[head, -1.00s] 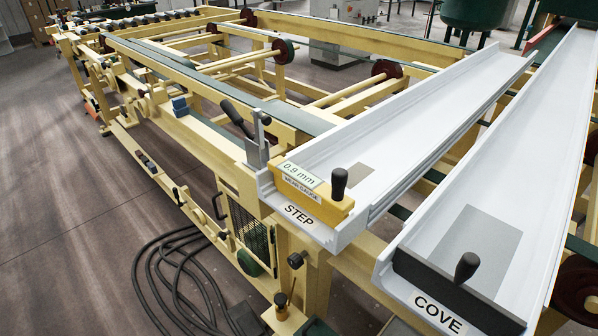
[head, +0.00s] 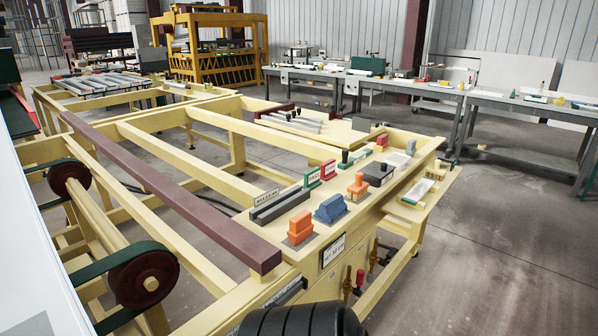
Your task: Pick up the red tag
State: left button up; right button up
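A small red tag (head: 328,170) with a white label stands on the tool shelf (head: 268,218) at the end of the cream-coloured frame, right of centre in the head view. A similar green tag (head: 312,175) stands just left of it. Neither of my grippers shows. A black ribbed rounded part at the bottom edge looks like part of my own arm, with no fingers visible.
Orange blocks (head: 300,228), a blue block (head: 330,208) and a dark grey box (head: 377,174) crowd the shelf around the tags. A maroon beam (head: 170,190) runs along its left. Open floor (head: 480,240) lies to the right.

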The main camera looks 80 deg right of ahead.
aim_at(328, 168)
jog(key=z, duration=2.9)
jog(key=u, duration=0.25)
jog(key=i+l+u, duration=0.1)
jog(key=u, duration=0.25)
jog(key=i+l+u, duration=0.1)
jog(key=l+u, duration=0.45)
jog(key=u, duration=0.15)
jog(key=l+u, duration=0.4)
jog(key=l, duration=0.9)
jog(key=l+u, duration=0.35)
jog(key=l, duration=0.9)
